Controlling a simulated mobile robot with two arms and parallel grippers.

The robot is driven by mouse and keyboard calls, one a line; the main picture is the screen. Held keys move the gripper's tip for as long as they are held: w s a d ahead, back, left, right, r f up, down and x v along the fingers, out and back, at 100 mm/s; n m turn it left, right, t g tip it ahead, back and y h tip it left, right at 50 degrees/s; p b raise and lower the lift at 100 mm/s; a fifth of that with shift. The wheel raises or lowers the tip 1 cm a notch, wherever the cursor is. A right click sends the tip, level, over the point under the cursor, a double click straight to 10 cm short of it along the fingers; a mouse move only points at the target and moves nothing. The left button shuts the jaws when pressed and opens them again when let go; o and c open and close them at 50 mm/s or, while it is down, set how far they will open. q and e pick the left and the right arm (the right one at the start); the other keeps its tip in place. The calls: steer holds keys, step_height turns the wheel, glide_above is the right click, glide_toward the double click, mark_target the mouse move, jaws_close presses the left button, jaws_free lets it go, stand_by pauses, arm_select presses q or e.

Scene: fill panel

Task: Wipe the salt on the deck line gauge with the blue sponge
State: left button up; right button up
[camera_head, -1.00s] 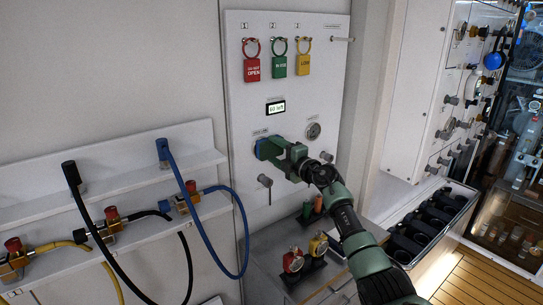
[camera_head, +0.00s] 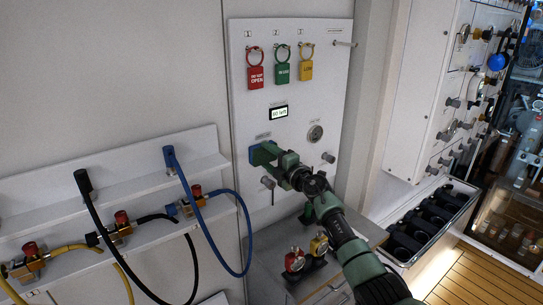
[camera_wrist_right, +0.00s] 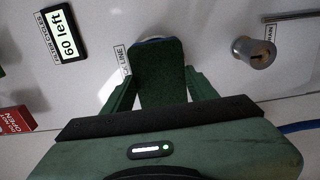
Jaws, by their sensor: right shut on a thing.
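The blue sponge (camera_head: 255,155) is at the white panel (camera_head: 238,60), below the small display. My right gripper (camera_head: 264,153) is shut on it and presses or holds it against the panel face; exact contact cannot be told. In the right wrist view the sponge (camera_wrist_right: 160,72) shows a dark green face and a thin blue edge between the fingers of my right gripper (camera_wrist_right: 160,95). A label ending in LINE sits beside it. The deck line gauge and any salt are hidden behind the sponge and gripper. My left gripper is not in view.
A display (camera_head: 278,113) reads "60 left". Another gauge (camera_head: 315,133) and knobs are to the right. Red (camera_head: 257,77), green and yellow tags hang above. A shelf (camera_head: 130,165) with hoses is at left, and a grey cabinet with valves is below.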

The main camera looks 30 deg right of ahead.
steer(key=shift+a, duration=0.2)
steer(key=shift+s+f, duration=0.2)
steer(key=shift+s, duration=0.65)
steer(key=s, duration=0.4)
steer(key=shift+d+r, duration=0.15)
steer(key=shift+d, duration=0.25)
steer(key=s, duration=0.3)
steer(key=shift+d, duration=0.25)
